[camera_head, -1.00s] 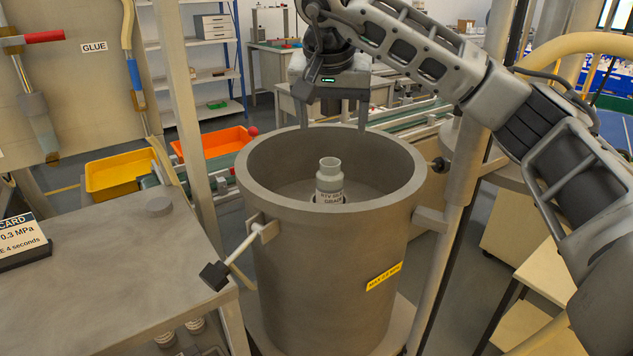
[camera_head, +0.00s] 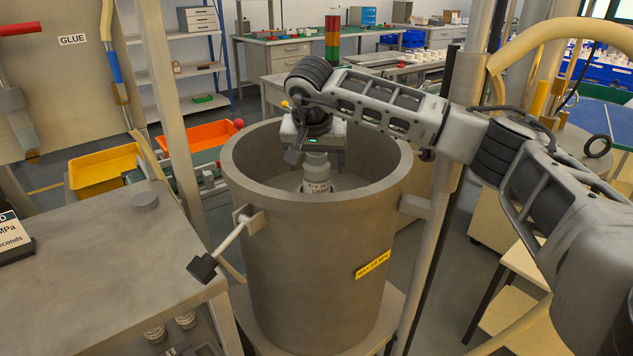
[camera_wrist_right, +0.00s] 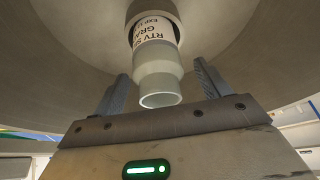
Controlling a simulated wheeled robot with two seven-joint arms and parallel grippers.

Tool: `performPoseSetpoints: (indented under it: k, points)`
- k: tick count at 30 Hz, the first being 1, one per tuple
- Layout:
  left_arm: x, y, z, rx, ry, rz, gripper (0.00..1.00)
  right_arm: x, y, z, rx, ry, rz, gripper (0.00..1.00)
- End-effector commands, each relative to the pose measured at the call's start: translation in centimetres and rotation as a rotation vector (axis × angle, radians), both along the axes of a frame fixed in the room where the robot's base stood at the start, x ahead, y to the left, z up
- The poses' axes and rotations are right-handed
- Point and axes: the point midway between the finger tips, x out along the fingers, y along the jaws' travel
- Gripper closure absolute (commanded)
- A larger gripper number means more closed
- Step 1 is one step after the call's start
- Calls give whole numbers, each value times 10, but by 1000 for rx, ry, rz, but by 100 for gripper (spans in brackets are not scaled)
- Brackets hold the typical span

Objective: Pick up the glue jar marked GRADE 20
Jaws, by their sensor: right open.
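The glue jar (camera_head: 317,174) is pale grey-green with a white label and stands upright inside a large grey metal pot (camera_head: 300,230). The label's print is partly cut off; the grade number cannot be read. My right gripper (camera_head: 316,165) is down in the pot's mouth, right at the jar, and hides its top in the head view. In the right wrist view the jar (camera_wrist_right: 158,70) has its open neck between the two spread fingers of the right gripper (camera_wrist_right: 160,88), with gaps on both sides. My left gripper is not in view.
The pot's rim and wall surround the jar and gripper. A handle (camera_head: 225,245) sticks out at the pot's left, near a grey table (camera_head: 100,260). A yellow bin (camera_head: 103,172) and an orange bin (camera_head: 200,138) stand behind.

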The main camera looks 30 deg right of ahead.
Motion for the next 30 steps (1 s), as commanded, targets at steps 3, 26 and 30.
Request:
performPoseSetpoints:
  k: [3,26,30]
  points:
    - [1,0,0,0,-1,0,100,3,-3,-10,0,1,-1,24]
    - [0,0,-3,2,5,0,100,4,-4,-6,0,-4,-1,80]
    - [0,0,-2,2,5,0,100,4,-4,14,1,-7,0,80]
